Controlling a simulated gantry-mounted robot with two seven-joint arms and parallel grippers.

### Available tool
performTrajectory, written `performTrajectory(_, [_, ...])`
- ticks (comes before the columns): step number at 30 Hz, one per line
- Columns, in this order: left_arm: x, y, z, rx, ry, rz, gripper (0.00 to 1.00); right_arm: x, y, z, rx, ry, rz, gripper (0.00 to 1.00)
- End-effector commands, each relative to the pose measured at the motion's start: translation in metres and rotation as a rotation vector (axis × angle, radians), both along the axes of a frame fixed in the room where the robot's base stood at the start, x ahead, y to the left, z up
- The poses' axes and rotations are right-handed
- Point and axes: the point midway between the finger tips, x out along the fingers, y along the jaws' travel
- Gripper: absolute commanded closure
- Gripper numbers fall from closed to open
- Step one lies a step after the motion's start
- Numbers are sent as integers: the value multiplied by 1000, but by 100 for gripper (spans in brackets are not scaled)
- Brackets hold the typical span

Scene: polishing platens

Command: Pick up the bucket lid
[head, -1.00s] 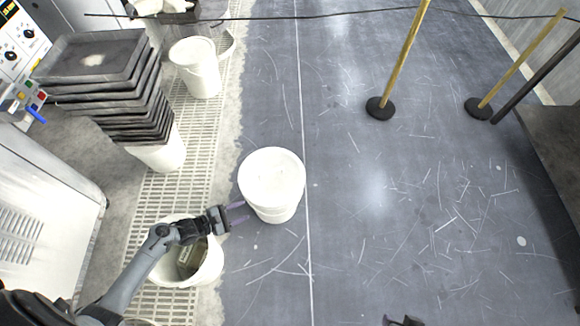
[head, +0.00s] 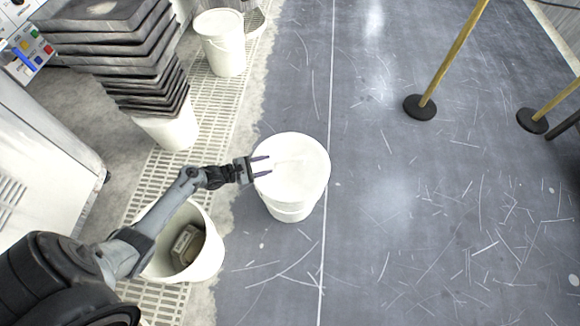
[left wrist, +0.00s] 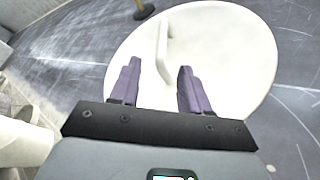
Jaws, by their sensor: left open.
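The white bucket lid (head: 305,165) sits on a white bucket (head: 289,211) on the dark floor, in the middle of the head view. In the left wrist view the lid (left wrist: 225,65) fills much of the picture, with a raised bar-like handle (left wrist: 163,50) on its top. My left gripper (head: 262,166) is open at the lid's left side, its fingertips over the lid's edge. In the left wrist view its two purple fingers (left wrist: 158,75) are apart, with the handle a little beyond and between them. Nothing is between the fingers. My right gripper is not in view.
An open white bucket (head: 208,262) with a block inside stands at lower left. Stacked dark trays (head: 135,65) and another white bucket (head: 222,45) stand at upper left. A stanchion base (head: 420,107) is at upper right. The floor right of the lidded bucket is clear.

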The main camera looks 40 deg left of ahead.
Motion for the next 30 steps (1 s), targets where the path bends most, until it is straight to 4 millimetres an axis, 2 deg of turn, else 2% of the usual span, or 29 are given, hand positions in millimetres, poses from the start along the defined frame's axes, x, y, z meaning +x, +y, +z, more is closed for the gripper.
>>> performTrajectory(1, [7,-4,-7,-1,-2,0,54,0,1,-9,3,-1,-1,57])
performTrajectory(3, [14,-7,-9,-2,-1,-1,54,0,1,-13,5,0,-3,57])
performTrajectory(11, [25,-12,-11,0,0,-1,54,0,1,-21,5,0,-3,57])
performTrajectory(21, [58,-26,-21,0,-2,0,54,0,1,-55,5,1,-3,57])
performTrajectory(30, [66,-30,-20,0,2,0,54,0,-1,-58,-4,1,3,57])
